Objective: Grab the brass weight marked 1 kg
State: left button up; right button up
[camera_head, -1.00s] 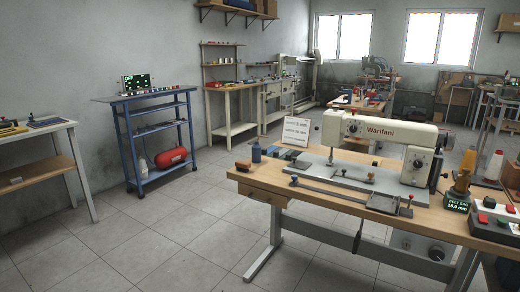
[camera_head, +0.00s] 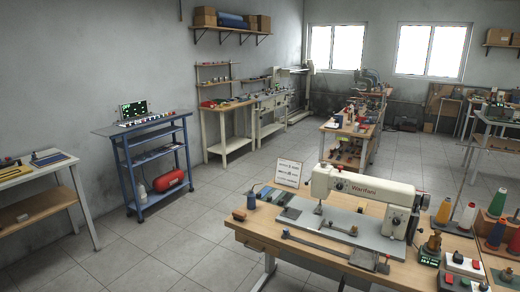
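No brass weight marked 1 kg can be made out. A small brass-coloured piece (camera_head: 433,242) stands on the sewing table (camera_head: 262,232) beside a small green-lit display (camera_head: 428,257); it is too small to tell what it is, and no marking is legible. Small items on the blue cart (camera_head: 150,133) and on the back bench (camera_head: 228,104) are also too small to identify. Neither of my grippers shows in the head view.
A cream sewing machine (camera_head: 365,187) stands on the sewing table, with thread cones (camera_head: 466,216) at right. A white-topped table (camera_head: 28,172) is at left. A red tank (camera_head: 169,181) sits on the cart's lower shelf. Tiled floor (camera_head: 190,240) is clear between cart and sewing table.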

aim_at(434, 243)
jog(key=z, duration=1.3)
jog(key=i+j, duration=0.25)
jog(key=i, duration=0.2)
